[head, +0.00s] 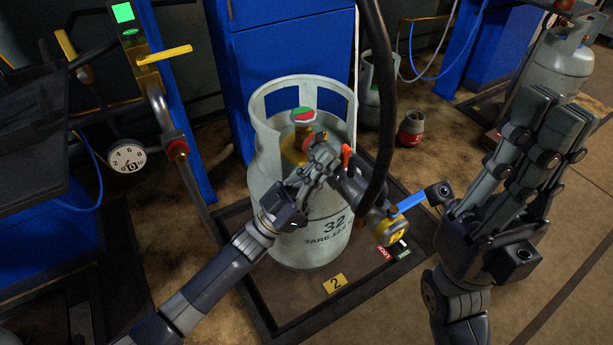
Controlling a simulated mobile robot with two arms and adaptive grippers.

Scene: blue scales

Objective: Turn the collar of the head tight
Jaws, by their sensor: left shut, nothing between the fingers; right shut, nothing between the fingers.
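A light grey gas cylinder (275,215) stands upright on the dark scale platform (300,317). Its brass valve (293,148) with a red and green top sits inside the cylinder's guard ring. The filling head (368,215), with a yellow end and a blue lever (408,201), hangs at the valve's right side below a thick black hose. An orange-red part shows at its upper end. My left gripper (322,158) is shut and empty, in front of the valve and beside the head; it hides the joint and the collar. My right gripper (558,115) is shut and empty, raised at the right.
The black hose (378,90) comes down from above. A round dial (127,158) and a pipe with a yellow handle (165,55) stand at the left. Blue cabinets are behind. More cylinders (560,60) stand at the back right. Floor is clear at lower right.

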